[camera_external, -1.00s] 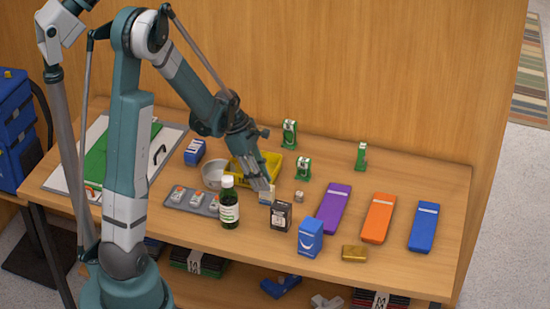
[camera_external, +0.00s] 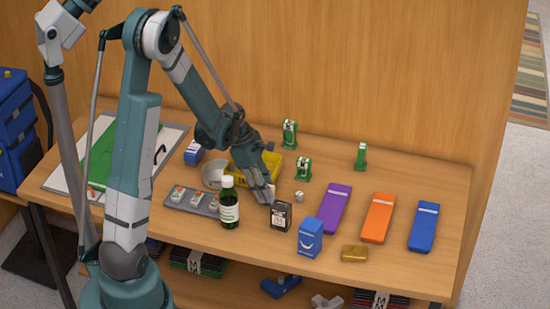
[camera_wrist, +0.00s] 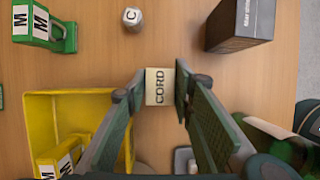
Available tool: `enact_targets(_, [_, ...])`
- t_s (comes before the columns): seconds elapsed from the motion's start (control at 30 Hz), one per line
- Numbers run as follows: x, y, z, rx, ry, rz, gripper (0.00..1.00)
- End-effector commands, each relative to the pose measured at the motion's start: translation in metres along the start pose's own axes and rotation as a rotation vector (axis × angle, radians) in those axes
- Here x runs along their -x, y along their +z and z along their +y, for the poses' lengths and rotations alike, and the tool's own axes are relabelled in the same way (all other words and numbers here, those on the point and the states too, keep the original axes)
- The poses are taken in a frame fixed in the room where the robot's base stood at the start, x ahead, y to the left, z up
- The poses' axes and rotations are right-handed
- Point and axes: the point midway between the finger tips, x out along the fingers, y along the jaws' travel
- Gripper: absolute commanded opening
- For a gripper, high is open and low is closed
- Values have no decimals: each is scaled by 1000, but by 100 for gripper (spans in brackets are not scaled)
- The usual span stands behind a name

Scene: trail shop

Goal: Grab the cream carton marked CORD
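The cream carton marked CORD (camera_wrist: 159,87) stands between my two fingertips in the wrist view, its lettered top facing the camera. My gripper (camera_wrist: 161,92) has one finger on each side of it, with only narrow gaps showing; I cannot make out firm contact. In the external view my gripper (camera_external: 264,193) points down at the table beside the black box, and its fingers hide most of the carton.
A black box (camera_external: 281,215) stands close on the right, and a dark green bottle (camera_external: 229,205) in front. A yellow bin (camera_external: 240,172) and a metal bowl (camera_external: 213,175) are at the left. A small silver item marked C (camera_wrist: 132,17) stands nearby.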

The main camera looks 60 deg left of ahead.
Motion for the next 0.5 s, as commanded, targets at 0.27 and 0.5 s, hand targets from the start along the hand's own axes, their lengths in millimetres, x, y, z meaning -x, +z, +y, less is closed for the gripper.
enact_targets(0.27, [0, 0, 0, 0, 0, 0, 10])
enact_targets(0.5, [0, 0, 0, 0, 0, 0, 8])
